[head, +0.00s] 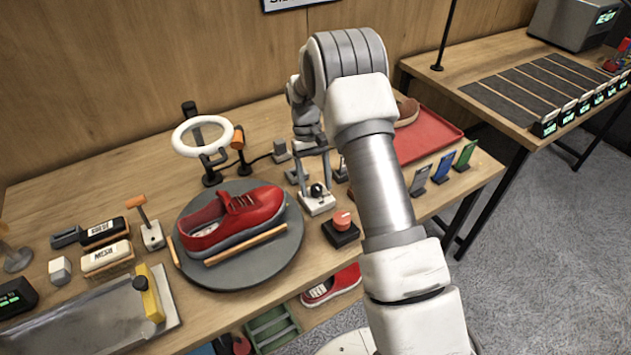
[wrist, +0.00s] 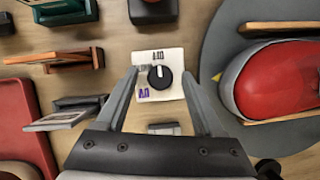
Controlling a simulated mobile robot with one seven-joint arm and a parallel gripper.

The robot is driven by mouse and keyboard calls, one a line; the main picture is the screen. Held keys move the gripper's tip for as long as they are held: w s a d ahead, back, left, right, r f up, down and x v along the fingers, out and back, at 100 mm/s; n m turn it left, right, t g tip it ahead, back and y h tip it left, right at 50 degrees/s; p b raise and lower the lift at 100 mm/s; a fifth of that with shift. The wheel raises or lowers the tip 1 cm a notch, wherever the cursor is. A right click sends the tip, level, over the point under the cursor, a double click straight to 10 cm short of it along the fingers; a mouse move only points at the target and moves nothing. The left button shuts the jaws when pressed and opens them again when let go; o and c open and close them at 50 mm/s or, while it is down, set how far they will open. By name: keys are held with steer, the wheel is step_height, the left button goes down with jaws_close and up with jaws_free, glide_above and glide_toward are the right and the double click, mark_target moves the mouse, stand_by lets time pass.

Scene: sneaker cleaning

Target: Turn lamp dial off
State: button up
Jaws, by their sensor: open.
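The lamp dial, a round black knob (wrist: 160,77) with a white pointer mark, sits on a white base plate (wrist: 172,58). In the wrist view its mark points up, towards a dark label; a purple label is at the left. The dial (head: 317,189) also shows in the head view, right of the turntable. My gripper (wrist: 160,73) is open, with one finger on each side of the knob and visible gaps between. In the head view my gripper (head: 314,178) points down at the dial. The white ring lamp (head: 177,140) stands at the back of the table.
A red sneaker (head: 250,208) lies on the grey turntable (head: 278,255) beside the dial. A black box with an orange-red knob (head: 341,220) stands in front. A red tray (head: 440,128) and several coloured stands, including a green one (head: 466,154), are to the right.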

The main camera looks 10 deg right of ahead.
steer(key=p+v, duration=0.1)
steer(key=v, duration=1.6)
steer(key=shift+r, duration=0.2)
